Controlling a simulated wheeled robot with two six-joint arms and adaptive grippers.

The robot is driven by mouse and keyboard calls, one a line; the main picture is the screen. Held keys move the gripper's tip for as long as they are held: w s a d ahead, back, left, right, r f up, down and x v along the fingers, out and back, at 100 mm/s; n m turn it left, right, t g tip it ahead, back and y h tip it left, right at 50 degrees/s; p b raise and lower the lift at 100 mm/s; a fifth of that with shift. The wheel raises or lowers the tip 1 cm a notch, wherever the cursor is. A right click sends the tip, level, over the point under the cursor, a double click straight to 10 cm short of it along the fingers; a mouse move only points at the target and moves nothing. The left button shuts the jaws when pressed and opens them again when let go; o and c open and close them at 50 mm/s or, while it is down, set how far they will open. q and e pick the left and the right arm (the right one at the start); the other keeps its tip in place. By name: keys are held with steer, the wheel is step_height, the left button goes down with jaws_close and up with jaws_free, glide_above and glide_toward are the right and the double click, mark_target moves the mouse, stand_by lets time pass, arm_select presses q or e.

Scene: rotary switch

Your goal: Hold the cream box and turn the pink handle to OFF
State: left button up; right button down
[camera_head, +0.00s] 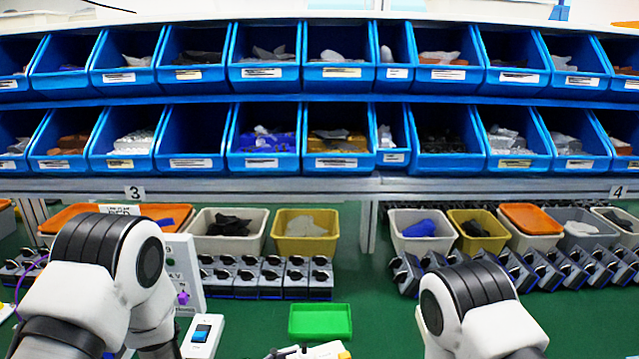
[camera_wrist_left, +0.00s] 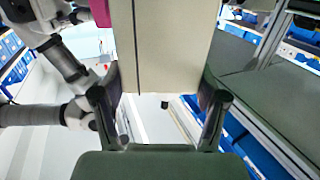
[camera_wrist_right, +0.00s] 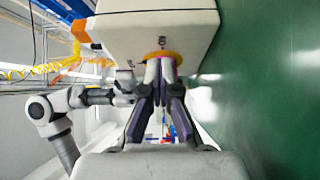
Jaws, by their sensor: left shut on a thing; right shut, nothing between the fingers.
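The cream box (camera_wrist_left: 172,45) is between the fingers of my left gripper (camera_wrist_left: 160,108), which is shut on it in the left wrist view. The pink handle (camera_wrist_left: 100,12) sticks out at the box's left side there. In the right wrist view the box (camera_wrist_right: 145,32) fills the top, with a yellow ring on its near face. My right gripper (camera_wrist_right: 161,76) is shut, its fingertips close against that ring, with a little pink showing by them. Nothing is held between them. In the head view only the top edge of the box (camera_head: 322,350) shows at the bottom. The OFF mark cannot be read.
A green tray (camera_head: 320,321) lies on the green table. A white panel with a purple knob (camera_head: 183,298) and a white device (camera_head: 203,336) stand by my left arm. Rows of black switches and bins line the back. Blue bins (camera_head: 264,149) fill the shelves above.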

stand_by(0.3)
steer(key=shift+w+d+r, duration=0.1)
steer(key=shift+d, duration=0.3)
steer(key=s, duration=0.2)
steer(key=s+d, duration=0.2)
steer(key=s, duration=0.1)
steer(key=shift+s, duration=0.3)
steer(key=shift+s+d+f, duration=0.3)
steer(key=shift+d+f, duration=0.05)
steer(key=shift+f, duration=0.15)
steer(key=shift+w+a, duration=0.4)
steer(key=shift+w, duration=0.7)
steer(key=shift+w+a, duration=0.4)
steer(key=shift+w, duration=0.7)
steer(key=shift+w+a, duration=0.4)
steer(key=shift+w, duration=0.7)
steer(key=shift+s+a+r, duration=0.1)
steer(key=shift+s+a, duration=0.15)
steer(key=shift+a, duration=0.3)
